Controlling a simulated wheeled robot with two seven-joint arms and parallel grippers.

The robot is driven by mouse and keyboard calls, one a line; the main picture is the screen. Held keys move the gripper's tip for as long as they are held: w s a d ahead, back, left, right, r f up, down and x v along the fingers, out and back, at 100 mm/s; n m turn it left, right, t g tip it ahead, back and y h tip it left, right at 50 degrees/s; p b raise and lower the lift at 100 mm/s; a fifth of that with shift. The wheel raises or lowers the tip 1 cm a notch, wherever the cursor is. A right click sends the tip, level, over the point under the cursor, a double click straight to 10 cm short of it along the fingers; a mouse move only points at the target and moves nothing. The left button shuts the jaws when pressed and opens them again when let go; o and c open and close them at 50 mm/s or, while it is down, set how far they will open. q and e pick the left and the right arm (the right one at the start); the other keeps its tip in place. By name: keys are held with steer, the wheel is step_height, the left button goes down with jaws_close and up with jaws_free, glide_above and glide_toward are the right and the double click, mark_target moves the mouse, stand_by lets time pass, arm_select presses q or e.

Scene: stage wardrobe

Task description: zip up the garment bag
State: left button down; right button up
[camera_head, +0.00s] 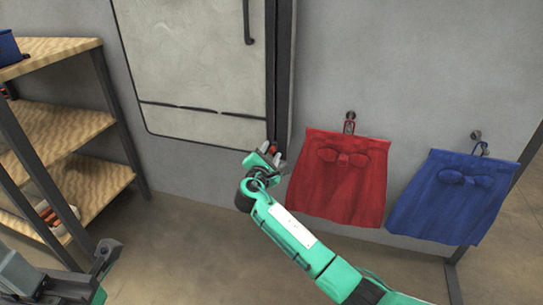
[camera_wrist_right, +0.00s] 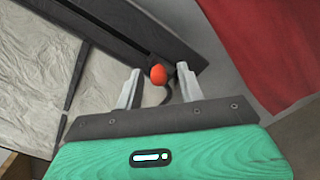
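The garment bag (camera_head: 195,65) is a pale, creased panel with dark edging against the grey wall; it also fills the left of the right wrist view (camera_wrist_right: 40,65). A dark strip (camera_head: 283,75) runs down its right side. A small red ball-like pull (camera_head: 274,149) sits near the strip's lower end. My right gripper (camera_head: 270,154) is at this pull. In the right wrist view, its two fingers stand apart with the red pull (camera_wrist_right: 158,74) between their tips, a gap showing on both sides. My left gripper (camera_head: 106,256) is low at the left, far from the bag; its fingers are unclear.
A red garment (camera_head: 340,180) hangs on a wall hook just right of my right gripper. A blue garment (camera_head: 450,197) hangs farther right. A wooden shelf unit (camera_head: 70,128) stands at the left above my left arm. The floor (camera_head: 185,245) between the arms is clear.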

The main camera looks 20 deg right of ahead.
steer(key=shift+w+d, duration=0.35)
steer(key=shift+w, duration=0.2)
